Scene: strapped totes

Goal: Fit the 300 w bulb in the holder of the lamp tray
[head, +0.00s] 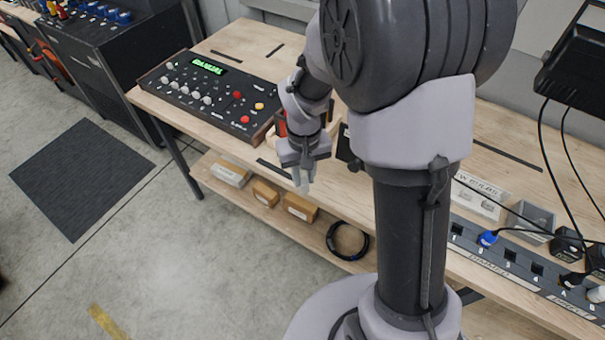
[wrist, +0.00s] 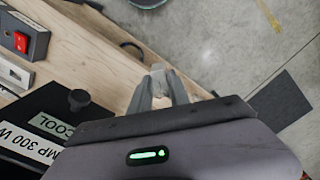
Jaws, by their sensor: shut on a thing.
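My gripper (head: 303,180) hangs in front of the workbench's front edge, above the lower shelf, pointing down. In the wrist view its fingers (wrist: 158,82) are closed on a small pale thing at their tips; I take it for the bulb (wrist: 157,68), but its marking cannot be read. A black unit (wrist: 62,103) with a knob and labels reading "COOL" and "...MP 300 W" sits on the bench at lower left of the wrist view, apart from the fingers. It looks like the lamp tray; its holder cannot be seen. My arm hides much of it in the head view.
A control console (head: 210,95) stands on the bench's left part. Small boxes (head: 266,193) and a black cable coil (head: 347,240) are on the lower shelf.

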